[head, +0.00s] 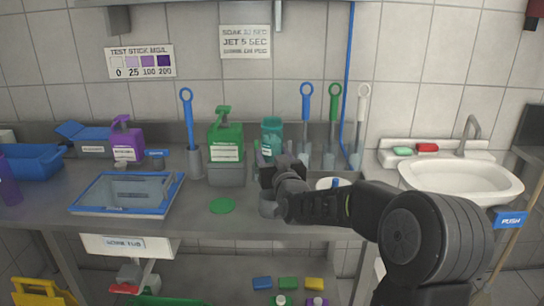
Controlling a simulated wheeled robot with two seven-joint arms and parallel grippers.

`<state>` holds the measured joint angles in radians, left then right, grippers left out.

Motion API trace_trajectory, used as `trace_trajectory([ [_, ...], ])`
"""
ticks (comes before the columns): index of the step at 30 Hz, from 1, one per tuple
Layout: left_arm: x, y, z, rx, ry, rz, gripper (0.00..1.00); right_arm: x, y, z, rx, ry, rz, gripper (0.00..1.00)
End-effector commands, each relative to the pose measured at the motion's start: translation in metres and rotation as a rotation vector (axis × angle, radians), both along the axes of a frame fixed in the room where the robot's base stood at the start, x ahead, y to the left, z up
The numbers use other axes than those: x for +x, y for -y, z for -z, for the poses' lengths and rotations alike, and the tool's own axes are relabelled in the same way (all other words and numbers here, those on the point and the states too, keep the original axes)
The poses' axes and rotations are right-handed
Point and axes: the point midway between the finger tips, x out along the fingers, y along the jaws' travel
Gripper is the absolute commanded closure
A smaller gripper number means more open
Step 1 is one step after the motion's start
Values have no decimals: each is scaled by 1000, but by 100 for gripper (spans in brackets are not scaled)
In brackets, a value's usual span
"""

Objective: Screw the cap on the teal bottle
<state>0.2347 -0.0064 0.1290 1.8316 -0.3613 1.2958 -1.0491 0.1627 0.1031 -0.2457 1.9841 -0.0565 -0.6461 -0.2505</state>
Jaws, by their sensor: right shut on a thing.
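The teal bottle (270,140) stands roughly upright near the middle of the steel counter, with a pale label and a wide teal top. Whether that top is a separate cap, and whether it is seated, is too small to tell. My right gripper (275,174) reaches in from the right and is shut at the bottle's lower part, which it hides. A grey round holder (267,207) shows just below the gripper. My left gripper is not in view.
A green jug (226,130) and a blue-handled brush (188,125) stand left of the bottle. More brushes (306,110) stand behind right. A flat green disc (222,206) and a blue-rimmed tray (125,210) lie on the counter (200,228). A sink (460,178) is at right.

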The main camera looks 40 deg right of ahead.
Motion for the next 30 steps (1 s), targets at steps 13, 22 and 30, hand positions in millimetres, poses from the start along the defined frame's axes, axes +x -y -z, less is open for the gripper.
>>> trace_trajectory([
  [13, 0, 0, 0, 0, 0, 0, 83, 0, 0, 0, 0, 1, 0, 89],
  [22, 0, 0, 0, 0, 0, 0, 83, 0, 0, 0, 0, 1, 0, 100],
  [30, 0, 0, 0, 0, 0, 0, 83, 0, 0, 0, 0, 1, 0, 100],
])
